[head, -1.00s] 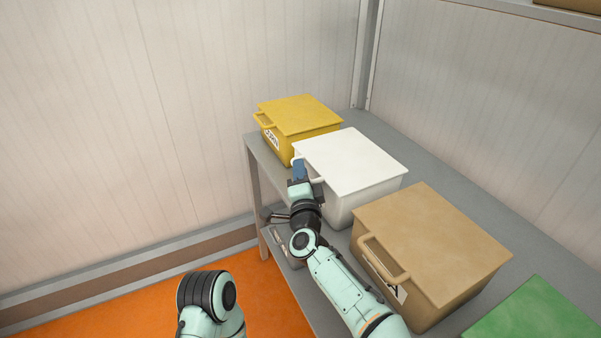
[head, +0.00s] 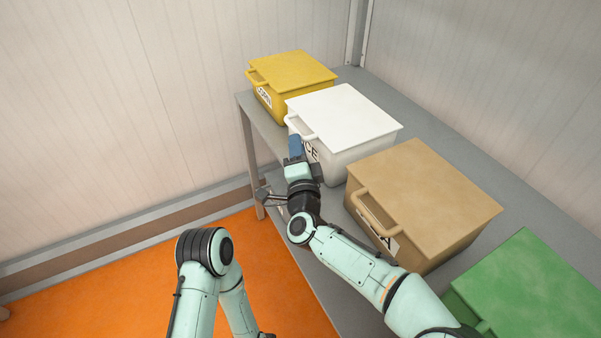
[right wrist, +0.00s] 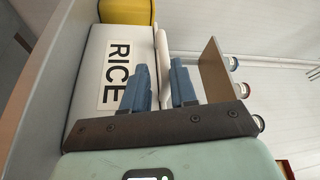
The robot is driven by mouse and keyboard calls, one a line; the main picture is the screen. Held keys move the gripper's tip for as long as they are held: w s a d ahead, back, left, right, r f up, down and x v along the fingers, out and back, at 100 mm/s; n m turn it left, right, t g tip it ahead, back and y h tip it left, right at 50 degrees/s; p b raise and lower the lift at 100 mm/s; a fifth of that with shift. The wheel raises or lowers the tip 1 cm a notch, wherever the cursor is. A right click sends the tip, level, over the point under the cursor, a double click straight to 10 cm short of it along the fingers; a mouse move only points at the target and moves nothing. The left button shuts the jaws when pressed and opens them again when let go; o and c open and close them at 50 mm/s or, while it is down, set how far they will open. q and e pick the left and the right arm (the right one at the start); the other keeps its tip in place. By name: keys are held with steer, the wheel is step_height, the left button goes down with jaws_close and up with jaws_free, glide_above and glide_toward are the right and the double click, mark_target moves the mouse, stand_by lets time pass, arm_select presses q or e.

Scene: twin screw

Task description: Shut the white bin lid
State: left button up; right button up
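The white bin (head: 345,160) stands on the grey shelf in the head view, and its white lid (head: 345,112) lies flat on top. Its white handle (head: 300,128) sticks out at the front left. The right wrist view shows the bin's RICE label (right wrist: 117,75) and the handle (right wrist: 161,65). My right gripper (head: 295,147) is just in front of the bin, below the handle. In the right wrist view its blue fingers (right wrist: 160,88) are apart, with the handle seen in the gap and nothing clamped. My left gripper is out of view; only part of the left arm shows.
A yellow bin (head: 290,72) stands behind the white one. A brown bin (head: 425,195) and a green bin (head: 530,285) stand nearer, along the same grey shelf (head: 400,110). A wall runs behind. The orange floor (head: 110,285) is open at left.

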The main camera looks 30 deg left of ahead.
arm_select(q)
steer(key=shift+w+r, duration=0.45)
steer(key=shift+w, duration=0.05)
arm_select(e)
steer(key=v, duration=0.7)
steer(key=shift+s, duration=0.15)
steer(key=shift+f, duration=0.1)
